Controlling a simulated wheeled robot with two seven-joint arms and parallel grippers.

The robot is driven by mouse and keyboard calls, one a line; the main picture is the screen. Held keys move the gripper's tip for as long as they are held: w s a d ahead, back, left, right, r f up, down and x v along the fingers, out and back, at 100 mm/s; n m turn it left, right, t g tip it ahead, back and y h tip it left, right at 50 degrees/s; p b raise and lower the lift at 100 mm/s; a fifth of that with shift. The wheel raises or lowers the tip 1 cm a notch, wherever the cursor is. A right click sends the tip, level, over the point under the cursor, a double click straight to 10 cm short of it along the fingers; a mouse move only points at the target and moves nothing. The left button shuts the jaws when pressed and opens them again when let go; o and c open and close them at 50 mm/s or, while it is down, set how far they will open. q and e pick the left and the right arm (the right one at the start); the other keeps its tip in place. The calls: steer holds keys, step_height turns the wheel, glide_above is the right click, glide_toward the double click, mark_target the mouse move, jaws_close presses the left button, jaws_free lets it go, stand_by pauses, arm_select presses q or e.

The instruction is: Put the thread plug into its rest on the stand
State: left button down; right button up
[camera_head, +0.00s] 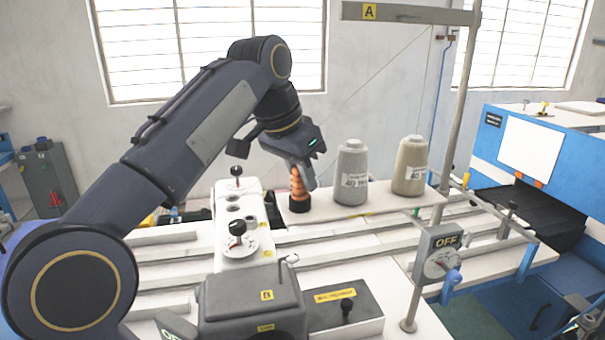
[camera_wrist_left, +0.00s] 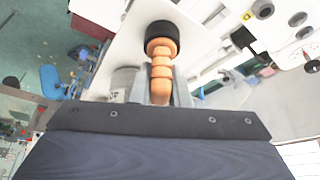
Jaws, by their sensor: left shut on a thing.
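The orange ribbed thread plug (camera_head: 298,187) is upright at the left end of the white stand (camera_head: 325,208). A black round piece (camera_head: 299,205) is at its lower end, at the stand's surface. I cannot tell whether this piece is part of the plug or its rest. My left gripper (camera_head: 302,172) reaches down from above and is shut on the plug's upper part. In the left wrist view the plug (camera_wrist_left: 161,62) lies between the fingers, with the black piece (camera_wrist_left: 160,36) at its far end. My right gripper is not in view.
A grey thread cone (camera_head: 351,172) and a beige cone (camera_head: 410,166) stand on the white stand, right of the plug. A metal post (camera_head: 455,110) rises at the right, with a crossbar marked A (camera_head: 420,14) above. A dark box marked B (camera_head: 250,308) is in front.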

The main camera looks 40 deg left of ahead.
arm_select(q)
steer(key=c, duration=1.3)
jaws_free()
steer(key=p+v, duration=0.1)
steer(key=v, duration=0.6)
steer(key=shift+r+p, duration=0.3)
steer(key=shift+r, duration=0.1)
steer(key=shift+s, duration=0.15)
